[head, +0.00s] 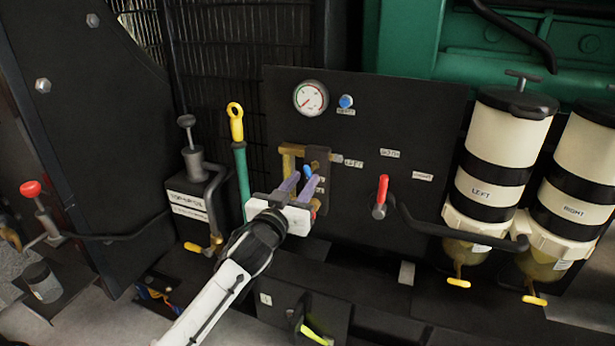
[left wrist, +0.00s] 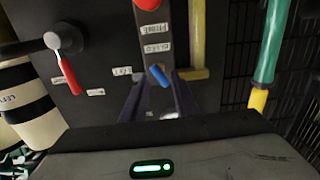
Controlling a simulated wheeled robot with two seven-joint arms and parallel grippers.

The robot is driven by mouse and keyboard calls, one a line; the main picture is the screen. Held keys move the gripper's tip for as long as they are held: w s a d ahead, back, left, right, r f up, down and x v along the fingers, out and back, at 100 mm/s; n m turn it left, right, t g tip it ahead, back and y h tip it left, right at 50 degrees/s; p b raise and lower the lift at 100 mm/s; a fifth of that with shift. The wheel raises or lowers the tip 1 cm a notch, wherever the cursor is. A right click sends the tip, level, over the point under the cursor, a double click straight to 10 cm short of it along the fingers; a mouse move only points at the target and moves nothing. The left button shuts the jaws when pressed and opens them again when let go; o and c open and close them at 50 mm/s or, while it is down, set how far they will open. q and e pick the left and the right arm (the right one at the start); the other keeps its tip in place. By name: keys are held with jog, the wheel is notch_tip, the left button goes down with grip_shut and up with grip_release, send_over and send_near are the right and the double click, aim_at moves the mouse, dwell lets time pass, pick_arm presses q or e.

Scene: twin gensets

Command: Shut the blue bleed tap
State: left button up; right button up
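The blue bleed tap shows as a small blue handle (head: 308,171) on the brass pipework of the black panel. In the left wrist view the blue handle (left wrist: 158,76) is tilted and lies between my fingertips as seen from there. My left gripper (head: 300,180) is open in front of the pipework, its two purple-grey fingers pointing at the tap. In the left wrist view the gripper (left wrist: 157,88) shows a gap on both sides of the handle; I cannot tell how deep the handle sits between the fingers. The tap's body is partly hidden. My right gripper is not in view.
A red lever (head: 380,195) stands on the panel to the right, with a black hose beside it. A gauge (head: 310,98) and blue button (head: 346,101) are above. A green-and-yellow dipstick (head: 238,150) is close on the left. Two filters (head: 497,150) stand right.

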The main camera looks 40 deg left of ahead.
aim_at(308, 175)
pick_arm(q)
jog(key=shift+x, duration=1.75)
